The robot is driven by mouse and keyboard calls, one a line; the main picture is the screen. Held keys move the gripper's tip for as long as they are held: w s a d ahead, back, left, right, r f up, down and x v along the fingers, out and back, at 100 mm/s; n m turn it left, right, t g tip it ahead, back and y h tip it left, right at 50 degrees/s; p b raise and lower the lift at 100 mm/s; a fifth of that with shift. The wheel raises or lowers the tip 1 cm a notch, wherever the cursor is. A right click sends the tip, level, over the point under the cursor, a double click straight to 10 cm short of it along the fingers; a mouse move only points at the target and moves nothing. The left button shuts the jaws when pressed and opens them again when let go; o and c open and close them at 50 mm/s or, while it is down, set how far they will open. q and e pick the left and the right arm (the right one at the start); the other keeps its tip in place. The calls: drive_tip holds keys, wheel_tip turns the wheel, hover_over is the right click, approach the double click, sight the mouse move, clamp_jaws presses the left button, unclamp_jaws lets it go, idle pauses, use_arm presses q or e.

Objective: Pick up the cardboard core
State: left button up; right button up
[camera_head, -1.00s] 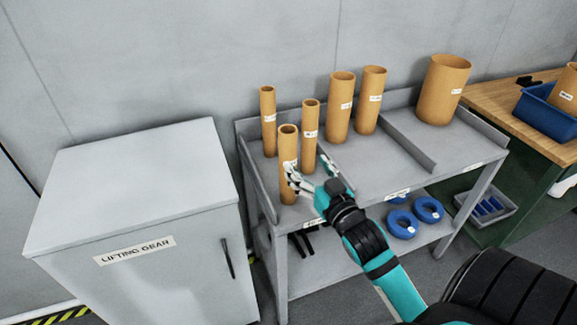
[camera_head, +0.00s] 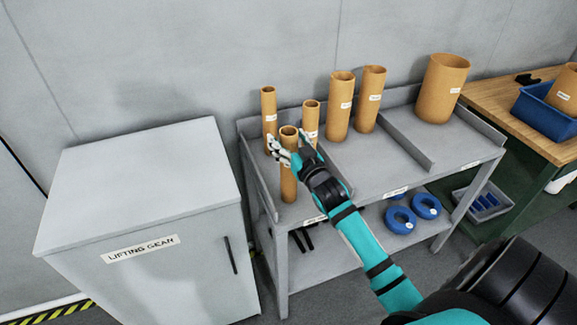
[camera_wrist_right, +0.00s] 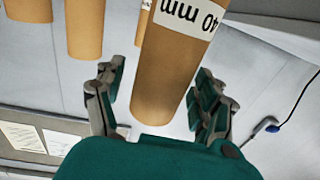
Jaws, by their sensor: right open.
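The cardboard core (camera_head: 288,186) is a slim brown tube standing upright at the front left of the grey shelf's top. My right gripper (camera_head: 292,150) is at its upper part, with fingers on either side of it. In the right wrist view the core (camera_wrist_right: 180,75), with a white label reading "40 mm", stands between the two open fingers of my right gripper (camera_wrist_right: 160,105). A gap shows beside the left finger; the right finger is close to the core, and I cannot tell if it touches. My left gripper is not in view.
Two slim tubes (camera_head: 269,112) (camera_head: 311,112) stand close behind. Two wider tubes (camera_head: 340,105) (camera_head: 370,100) and a large one (camera_head: 442,88) stand further right on the shelf (camera_head: 385,172). A grey cabinet (camera_head: 140,185) is at left. Blue rings (camera_head: 401,220) lie on the lower shelf.

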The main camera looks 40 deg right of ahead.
drive_tip(key=shift+s, duration=0.1)
drive_tip(key=shift+c, duration=0.2)
clamp_jaws()
drive_tip(key=shift+r, duration=0.15)
